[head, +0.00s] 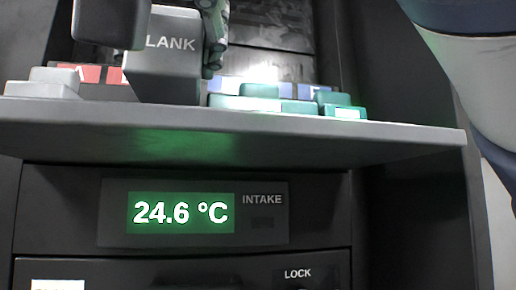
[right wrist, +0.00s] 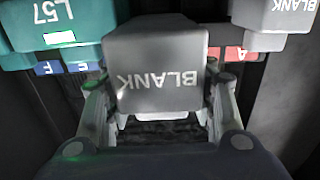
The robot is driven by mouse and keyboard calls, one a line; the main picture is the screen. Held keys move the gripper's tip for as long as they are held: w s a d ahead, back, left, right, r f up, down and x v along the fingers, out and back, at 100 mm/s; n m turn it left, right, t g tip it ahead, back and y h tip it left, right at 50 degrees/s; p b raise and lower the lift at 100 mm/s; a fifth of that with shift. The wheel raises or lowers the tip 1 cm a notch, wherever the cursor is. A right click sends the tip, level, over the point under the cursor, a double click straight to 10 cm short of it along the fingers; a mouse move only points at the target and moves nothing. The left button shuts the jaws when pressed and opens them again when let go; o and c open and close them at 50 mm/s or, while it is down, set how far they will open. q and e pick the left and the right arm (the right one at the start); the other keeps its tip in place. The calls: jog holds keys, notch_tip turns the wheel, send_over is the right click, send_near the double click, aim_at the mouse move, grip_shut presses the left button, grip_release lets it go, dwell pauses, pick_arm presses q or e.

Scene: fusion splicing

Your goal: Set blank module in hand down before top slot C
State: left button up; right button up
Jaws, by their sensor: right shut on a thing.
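A grey blank module (head: 165,72) marked BLANK is held at the ledge in front of the slot rack; its first letter is hidden in the head view. In the right wrist view the same module (right wrist: 158,70) sits between both fingers. My right gripper (right wrist: 158,95) is shut on it; it also shows in the head view (head: 172,35). The module is close above or on the ledge; I cannot tell whether it touches. A red label A (right wrist: 238,54) shows to one side and blue labels E and F (right wrist: 65,68) to the other. No slot C label is readable. My left gripper is not in view.
The grey ledge (head: 240,131) carries another blank module (head: 42,88) at left and teal modules (head: 265,103) at right, one marked L57 (right wrist: 52,28) in the wrist view. Below is a panel with a green temperature display (head: 181,213).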

aim_at(166, 94)
notch_tip(166, 94, down, 3)
jog(key=shift+r, duration=0.2)
jog(key=shift+f, duration=0.45)
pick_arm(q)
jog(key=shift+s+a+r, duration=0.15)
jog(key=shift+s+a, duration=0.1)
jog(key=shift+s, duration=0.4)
pick_arm(e)
jog(key=shift+f, duration=0.2)
jog(key=o, duration=1.1)
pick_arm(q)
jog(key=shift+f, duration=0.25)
